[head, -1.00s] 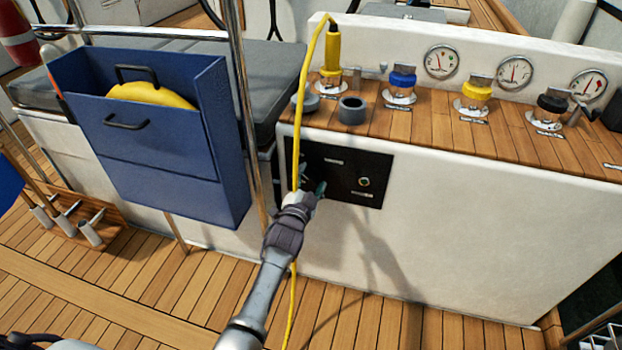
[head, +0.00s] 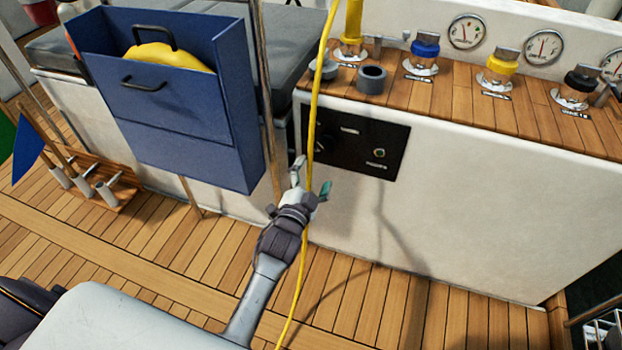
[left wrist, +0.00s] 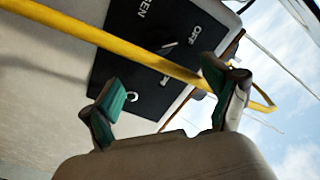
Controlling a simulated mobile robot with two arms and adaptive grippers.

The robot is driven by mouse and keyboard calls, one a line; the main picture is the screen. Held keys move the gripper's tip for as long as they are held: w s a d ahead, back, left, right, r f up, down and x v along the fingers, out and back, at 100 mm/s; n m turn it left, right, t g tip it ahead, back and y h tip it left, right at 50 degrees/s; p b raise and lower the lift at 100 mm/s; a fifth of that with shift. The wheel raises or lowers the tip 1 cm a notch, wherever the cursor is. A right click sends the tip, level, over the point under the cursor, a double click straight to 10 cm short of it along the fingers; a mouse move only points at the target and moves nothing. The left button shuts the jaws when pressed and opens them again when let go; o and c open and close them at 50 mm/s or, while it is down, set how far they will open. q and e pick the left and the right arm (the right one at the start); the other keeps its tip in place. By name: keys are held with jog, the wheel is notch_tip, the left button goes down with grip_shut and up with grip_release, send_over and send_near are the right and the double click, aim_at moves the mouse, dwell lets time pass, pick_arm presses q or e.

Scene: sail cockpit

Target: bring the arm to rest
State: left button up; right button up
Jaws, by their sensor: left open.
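My left gripper (head: 310,188) is open and empty, in front of the white cockpit wall and below the black switch panel (head: 378,150). In the left wrist view its two green-padded fingers (left wrist: 168,88) stand apart. The yellow cable (head: 317,110) hangs down close to the fingers in the head view. In the left wrist view the cable (left wrist: 100,48) crosses beyond the fingers, in front of the panel (left wrist: 165,40); I cannot tell whether it touches a finger. My right gripper is not in view.
A blue box (head: 190,130) with a yellow item (head: 170,57) hangs left of the arm. The teak ledge (head: 455,95) carries a yellow plug (head: 351,25), a grey ring (head: 371,79) and several capped sockets. A wooden rack (head: 95,180) stands at far left. The deck (head: 420,305) is clear.

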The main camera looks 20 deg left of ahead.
pick_arm(q)
jog(key=shift+s, duration=1.05)
